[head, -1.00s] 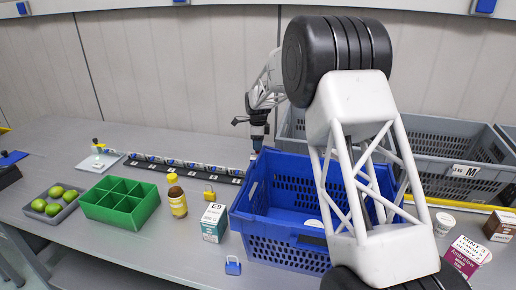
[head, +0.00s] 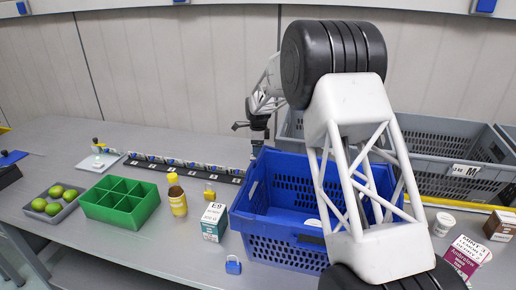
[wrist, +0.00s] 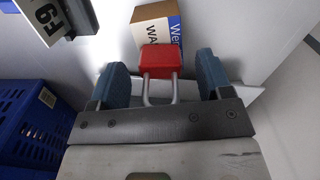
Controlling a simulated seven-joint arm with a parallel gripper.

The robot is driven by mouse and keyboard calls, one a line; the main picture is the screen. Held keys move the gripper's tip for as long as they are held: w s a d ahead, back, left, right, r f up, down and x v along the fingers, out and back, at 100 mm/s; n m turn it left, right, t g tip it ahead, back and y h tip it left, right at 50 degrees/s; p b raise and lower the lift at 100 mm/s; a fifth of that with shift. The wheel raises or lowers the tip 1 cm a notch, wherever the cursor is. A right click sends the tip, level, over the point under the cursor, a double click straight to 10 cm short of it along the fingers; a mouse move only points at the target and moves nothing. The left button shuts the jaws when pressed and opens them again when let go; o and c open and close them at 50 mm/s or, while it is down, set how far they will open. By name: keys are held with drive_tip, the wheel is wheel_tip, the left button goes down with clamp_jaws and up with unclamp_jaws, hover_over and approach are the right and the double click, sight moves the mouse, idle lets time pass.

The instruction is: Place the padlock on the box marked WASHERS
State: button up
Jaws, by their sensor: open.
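A red padlock (wrist: 160,60) with a grey shackle shows in the wrist view, between the two blue fingers of my open gripper (wrist: 161,75). The fingers stand apart from it on both sides, and its shackle points toward the gripper. A brown box (wrist: 153,25) with a blue side, its lettering starting "WA", is just beyond; the padlock overlaps its near edge in the picture. I cannot tell whether the padlock rests on it. In the head view, my gripper (head: 256,128) is behind the blue crate; the red padlock and that box are hidden there.
The blue crate (head: 276,240) stands in front of the gripper, with a grey tote (head: 440,140) to the right. A blue padlock (head: 233,266), a yellow padlock (head: 210,193), a white-and-teal carton (head: 214,222) and a green divided tray (head: 120,202) are on the table.

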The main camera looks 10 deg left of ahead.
drive_tip(key=shift+r, duration=0.15)
wheel_tip(320, 180, up, 12)
idle(0.7)
idle(0.5)
